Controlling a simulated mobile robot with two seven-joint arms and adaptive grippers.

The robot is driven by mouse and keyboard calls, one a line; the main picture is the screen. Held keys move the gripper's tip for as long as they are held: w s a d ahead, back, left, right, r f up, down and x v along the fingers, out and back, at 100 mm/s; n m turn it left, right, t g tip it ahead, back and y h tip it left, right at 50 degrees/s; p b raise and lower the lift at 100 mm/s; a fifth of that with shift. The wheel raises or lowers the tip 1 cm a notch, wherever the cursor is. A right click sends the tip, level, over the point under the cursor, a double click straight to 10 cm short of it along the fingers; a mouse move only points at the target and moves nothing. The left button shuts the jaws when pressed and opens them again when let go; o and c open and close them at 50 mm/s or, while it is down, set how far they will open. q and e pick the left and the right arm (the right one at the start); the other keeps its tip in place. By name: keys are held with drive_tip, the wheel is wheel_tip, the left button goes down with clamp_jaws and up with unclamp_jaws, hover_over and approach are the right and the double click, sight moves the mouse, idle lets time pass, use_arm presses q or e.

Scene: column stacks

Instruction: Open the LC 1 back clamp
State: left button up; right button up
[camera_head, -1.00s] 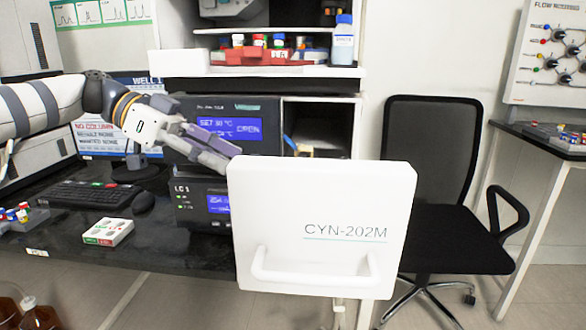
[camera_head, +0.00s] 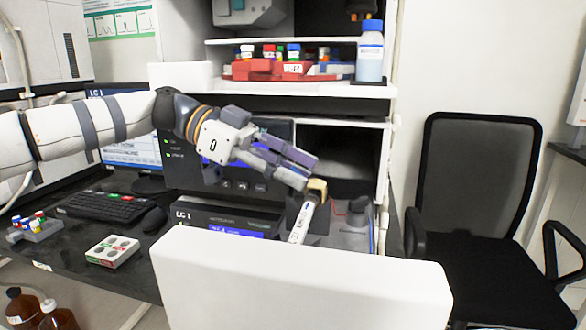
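The LC 1 unit (camera_head: 215,218) stands on the black bench below another dark unit with a display. Its white front door (camera_head: 305,285) fills the bottom middle, in front of the unit. Behind the door's top edge, a white column (camera_head: 301,222) with a tan end (camera_head: 317,187) stands tilted. Dark parts beside it may belong to a clamp, but I cannot tell the back clamp's state. My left gripper (camera_head: 308,173) is at the column's tan end, its two fingers apart with nothing visible between them. I cannot tell whether they touch it. My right gripper is not in view.
A shelf above holds a red rack (camera_head: 275,69) and a blue-capped bottle (camera_head: 370,52). A keyboard (camera_head: 108,206) and a small white and red box (camera_head: 112,251) lie on the bench at left. An office chair (camera_head: 478,200) stands at right.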

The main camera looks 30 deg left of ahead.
use_arm(q)
drive_tip(key=shift+d, duration=0.1)
drive_tip(key=shift+c, duration=0.3)
clamp_jaws()
